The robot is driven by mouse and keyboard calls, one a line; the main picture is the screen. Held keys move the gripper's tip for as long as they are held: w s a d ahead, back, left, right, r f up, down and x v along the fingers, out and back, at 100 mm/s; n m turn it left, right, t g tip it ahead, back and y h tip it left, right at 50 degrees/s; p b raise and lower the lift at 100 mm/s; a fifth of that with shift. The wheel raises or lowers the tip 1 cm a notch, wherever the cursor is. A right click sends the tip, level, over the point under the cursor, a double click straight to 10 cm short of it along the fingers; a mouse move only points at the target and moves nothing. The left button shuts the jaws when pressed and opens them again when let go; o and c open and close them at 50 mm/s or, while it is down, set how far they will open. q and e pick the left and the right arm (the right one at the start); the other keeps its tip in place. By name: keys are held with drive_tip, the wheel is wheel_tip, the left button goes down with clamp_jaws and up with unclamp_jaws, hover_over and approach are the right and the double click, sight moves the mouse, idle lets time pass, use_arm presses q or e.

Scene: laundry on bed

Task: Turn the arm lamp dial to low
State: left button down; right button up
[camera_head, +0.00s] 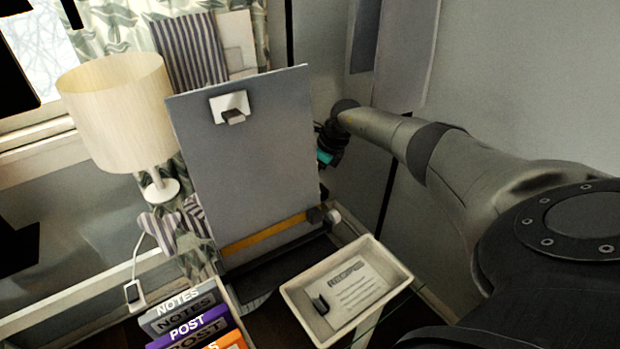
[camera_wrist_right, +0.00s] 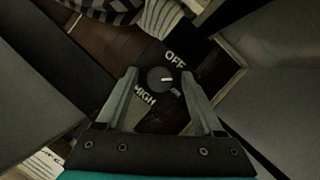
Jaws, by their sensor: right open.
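The dial (camera_wrist_right: 158,80) shows in the right wrist view as a round dark knob with a pale pointer mark towards the right. Its dark plate (camera_wrist_right: 150,57) carries OFF at the top, HIGH at lower left and a small label at right, partly hidden by a finger. My right gripper (camera_wrist_right: 160,74) is open, its fingertips either side of the dial in the picture; I cannot tell whether they touch it. In the head view a lamp (camera_head: 115,110) with a cream shade stands at left. The dial is not visible there, and my right gripper is largely behind a grey board. My left gripper is not identifiable.
The grey board (camera_head: 250,165) with a clip stands upright in the middle, beside my right wrist. A cream tray (camera_head: 397,284) with a card lies in front. Labelled note boxes (camera_head: 185,328) stand at lower left. A wall (camera_head: 540,85) is behind my right arm.

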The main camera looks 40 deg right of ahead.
drive_tip(key=shift+c, duration=0.3)
drive_tip(key=c, duration=0.3)
clamp_jaws()
drive_tip(key=shift+r+m+p, duration=0.15)
drive_tip(key=shift+m+p, duration=0.25)
drive_tip(key=shift+p, duration=0.4)
drive_tip(key=m+h+p, duration=0.1)
drive_tip(key=m+p, duration=0.1)
drive_tip(key=p, duration=0.1)
drive_tip(key=m+p, duration=0.2)
drive_tip(key=p, duration=0.1)
drive_tip(key=shift+a+r+t+h, duration=0.1)
drive_tip(key=shift+a+t+h, duration=0.05)
drive_tip(key=shift+t+h, duration=0.25)
drive_tip(key=shift+f+m+h+p, duration=0.2)
drive_tip(key=shift+m+h+p, duration=0.3)
drive_tip(key=shift+m+p, duration=0.8)
